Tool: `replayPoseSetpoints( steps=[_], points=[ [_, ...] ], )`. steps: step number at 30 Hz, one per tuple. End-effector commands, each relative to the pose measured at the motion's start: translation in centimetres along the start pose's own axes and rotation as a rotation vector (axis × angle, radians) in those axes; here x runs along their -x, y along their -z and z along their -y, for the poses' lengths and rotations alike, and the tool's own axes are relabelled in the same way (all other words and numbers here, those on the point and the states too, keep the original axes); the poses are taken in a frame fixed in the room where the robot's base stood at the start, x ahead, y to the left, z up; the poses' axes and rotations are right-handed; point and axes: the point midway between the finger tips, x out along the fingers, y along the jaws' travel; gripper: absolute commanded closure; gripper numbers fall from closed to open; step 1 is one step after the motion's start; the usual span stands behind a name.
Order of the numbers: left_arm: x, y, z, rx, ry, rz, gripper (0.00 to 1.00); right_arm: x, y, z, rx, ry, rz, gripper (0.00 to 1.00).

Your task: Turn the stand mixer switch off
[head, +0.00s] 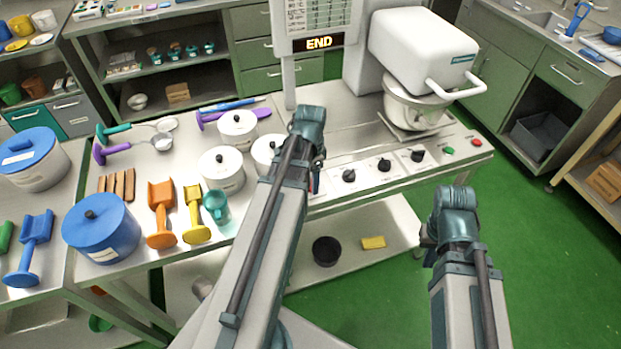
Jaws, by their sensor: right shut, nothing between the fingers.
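The stand mixer (424,48), with a white head and a steel bowl (416,104), stands at the back right of the steel counter. Three black knobs sit along the counter's front panel: a left one (348,175), a middle one (384,165) and a right one (417,155) below the bowl. I cannot tell which is the mixer switch or read its setting. My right gripper (425,240) is shut and empty in front of the panel, apart from the knobs. My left gripper (318,158) is mostly hidden by its own arm at the panel's left end; its fingers are unclear.
A green button (448,150) and a red button (476,142) are at the panel's right end. A sign (319,42) reads END. White lidded pots (222,170) and scoops (161,212) crowd the left. A black bin (326,251) and yellow sponge (373,242) lie on the lower shelf.

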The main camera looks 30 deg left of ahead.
Motion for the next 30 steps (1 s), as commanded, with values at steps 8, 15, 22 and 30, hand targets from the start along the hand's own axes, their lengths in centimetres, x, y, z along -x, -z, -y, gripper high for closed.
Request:
replayPoseSetpoints(
  steps=[8, 15, 22, 30],
  points=[
    [-0.01, -0.01, 0.0, 0.224, 0.0, 0.0, 0.91, -0.01, 0.0, 0.0, 0.0, 0.0, 0.0, 1.0],
    [-0.01, -0.01, 0.01, 0.454, 0.0, 0.0, 0.91, -0.01, 0.0, 0.0, 0.0, 0.0, 0.0, 1.0],
    [-0.01, -0.01, 0.0, 0.672, 0.0, 0.0, 0.91, -0.01, 0.0, 0.0, 0.0, 0.0, 0.0, 1.0],
    [-0.01, -0.01, 0.0, 0.928, 0.0, 0.0, 0.91, -0.01, 0.0, 0.0, 0.0, 0.0, 0.0, 1.0]
  ],
)
